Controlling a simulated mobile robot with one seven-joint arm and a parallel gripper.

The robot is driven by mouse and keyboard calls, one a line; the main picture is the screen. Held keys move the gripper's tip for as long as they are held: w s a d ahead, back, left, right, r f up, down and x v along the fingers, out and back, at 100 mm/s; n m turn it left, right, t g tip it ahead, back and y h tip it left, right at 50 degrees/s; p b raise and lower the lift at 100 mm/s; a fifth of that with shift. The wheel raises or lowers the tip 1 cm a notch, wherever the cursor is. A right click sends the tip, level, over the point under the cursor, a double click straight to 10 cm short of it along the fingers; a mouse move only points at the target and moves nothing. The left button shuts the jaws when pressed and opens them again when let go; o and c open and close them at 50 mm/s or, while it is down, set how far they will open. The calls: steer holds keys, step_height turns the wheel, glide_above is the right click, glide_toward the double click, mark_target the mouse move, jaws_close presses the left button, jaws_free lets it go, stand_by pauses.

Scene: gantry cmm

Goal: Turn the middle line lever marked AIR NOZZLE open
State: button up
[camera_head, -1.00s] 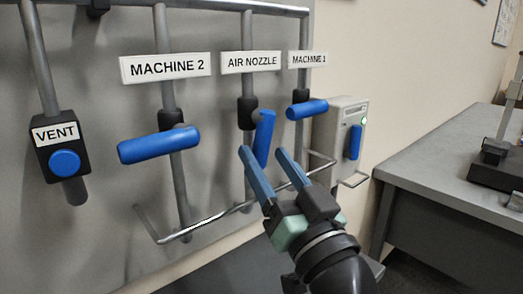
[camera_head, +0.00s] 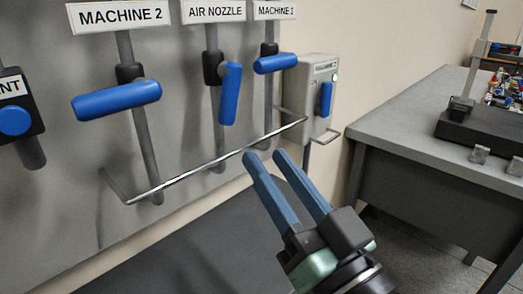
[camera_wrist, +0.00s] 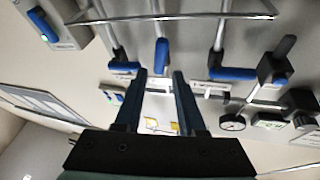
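The blue AIR NOZZLE lever (camera_head: 230,94) hangs nearly straight down, along its vertical pipe, below the AIR NOZZLE sign (camera_head: 214,11). It also shows in the wrist view (camera_wrist: 162,54), beyond my fingers. My gripper (camera_head: 261,155) is below and to the right of the lever, apart from it. Its two blue-grey fingers are spread with nothing between them, and the gap shows in the wrist view too.
The MACHINE 2 lever (camera_head: 117,101) and MACHINE 1 lever (camera_head: 275,63) lie crosswise on either side. A metal guard rail (camera_head: 214,161) runs below the levers. A grey box (camera_head: 311,97) with a blue handle and a grey bench (camera_head: 398,128) are to the right.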

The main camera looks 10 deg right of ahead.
steer(key=shift+w+a+r+p, duration=0.2)
steer(key=shift+r+p, duration=0.35)
steer(key=shift+p, duration=0.35)
steer(key=shift+c, duration=1.2)
steer(key=h+p, duration=0.1)
steer(key=p, duration=0.1)
steer(key=w+r+n+h+p, duration=0.1)
steer(key=p, duration=0.2)
steer(key=shift+a+r+g+p, duration=0.15)
steer(key=shift+a+g+p, duration=0.05)
steer(key=shift+g+p, duration=0.1)
jaws_close()
steer(key=s+a+r+n+g+h+p, duration=0.6)
steer(key=n+p, duration=0.8)
steer(key=p, duration=1.4)
steer(key=t+y+p, duration=0.2)
steer(key=p, duration=0.2)
glide_toward(229, 93)
steer(key=w+a+f, duration=0.1)
steer(key=w+a, duration=0.3)
steer(key=a, duration=0.1)
steer(key=shift+w+d+f+b, duration=0.2)
steer(key=shift+w+d+f, duration=0.25)
steer(key=shift+w+d, duration=0.25)
steer(key=shift+w+d+f+b, duration=0.2)
steer(key=shift+w+d+f, duration=0.2)
steer(key=shift+w+d, duration=0.25)
